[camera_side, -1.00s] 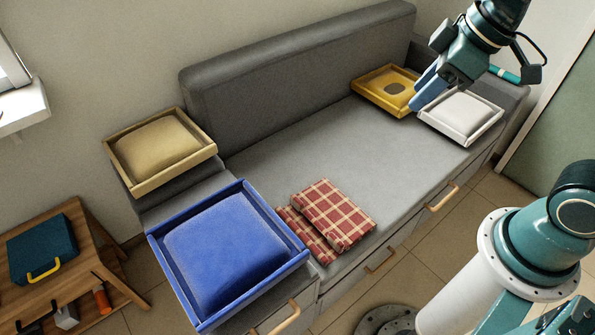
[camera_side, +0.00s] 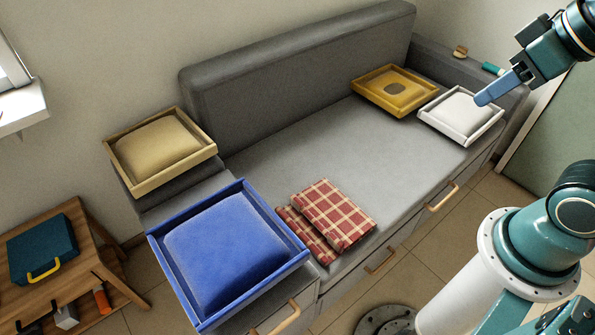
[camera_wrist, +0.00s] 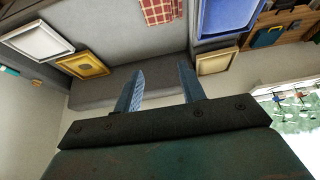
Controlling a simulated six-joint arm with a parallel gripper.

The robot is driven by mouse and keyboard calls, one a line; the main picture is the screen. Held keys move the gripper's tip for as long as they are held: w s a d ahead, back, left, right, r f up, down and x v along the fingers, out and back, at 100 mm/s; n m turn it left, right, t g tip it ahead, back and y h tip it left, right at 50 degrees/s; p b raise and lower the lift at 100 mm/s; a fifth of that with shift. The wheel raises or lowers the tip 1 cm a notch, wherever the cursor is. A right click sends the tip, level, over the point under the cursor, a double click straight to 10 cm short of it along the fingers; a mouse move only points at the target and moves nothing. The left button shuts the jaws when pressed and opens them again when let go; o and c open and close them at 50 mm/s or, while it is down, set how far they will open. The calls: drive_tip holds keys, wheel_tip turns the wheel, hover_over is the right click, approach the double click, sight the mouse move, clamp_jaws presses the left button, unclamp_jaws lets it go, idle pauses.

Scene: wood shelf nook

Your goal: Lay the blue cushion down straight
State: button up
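The blue cushion (camera_side: 225,245) lies flat inside a blue tray (camera_side: 299,258) at the front left end of the grey sofa. Its sides look roughly parallel to the tray walls. The blue tray is also partly visible at the top of the wrist view (camera_wrist: 199,22). My gripper (camera_side: 483,98) is high at the upper right, by the white tray and far from the blue cushion. In the wrist view its two fingers (camera_wrist: 161,76) stand apart with nothing between them.
A white tray with a white cushion (camera_side: 462,112) and a yellow tray (camera_side: 358,90) with a brown round patch are at the sofa's right end. A tan cushion (camera_side: 158,145) sits in a tray behind the blue one. Folded plaid cloth (camera_side: 335,213) lies mid-front. The sofa's middle is clear.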

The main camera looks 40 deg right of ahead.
drive_tip(key=w+a+f+n+g+y, duration=0.1)
drive_tip(key=w+a+f+n+y, duration=0.1)
drive_tip(key=w+a+f+n, duration=0.5)
drive_tip(key=w+a+f+n+g+y, duration=0.15)
drive_tip(key=w+a+f+n, duration=0.3)
drive_tip(key=w+a, duration=0.5)
drive_tip(key=a+f+n+g, duration=0.1)
drive_tip(key=a+f+n, duration=0.1)
drive_tip(key=a+f, duration=0.2)
drive_tip(key=a+f+n+g, duration=0.1)
drive_tip(key=a+f, duration=0.4)
drive_tip(key=f, duration=0.6)
drive_tip(key=a+f+n+g+y, duration=0.1)
drive_tip(key=a+f+n, duration=0.2)
drive_tip(key=f, duration=0.5)
drive_tip(key=shift+a+f, duration=0.2)
drive_tip(key=shift+a, duration=0.65)
drive_tip(key=shift+n, duration=0.25)
hover_over(266, 281)
drive_tip(key=shift+f, duration=3.95)
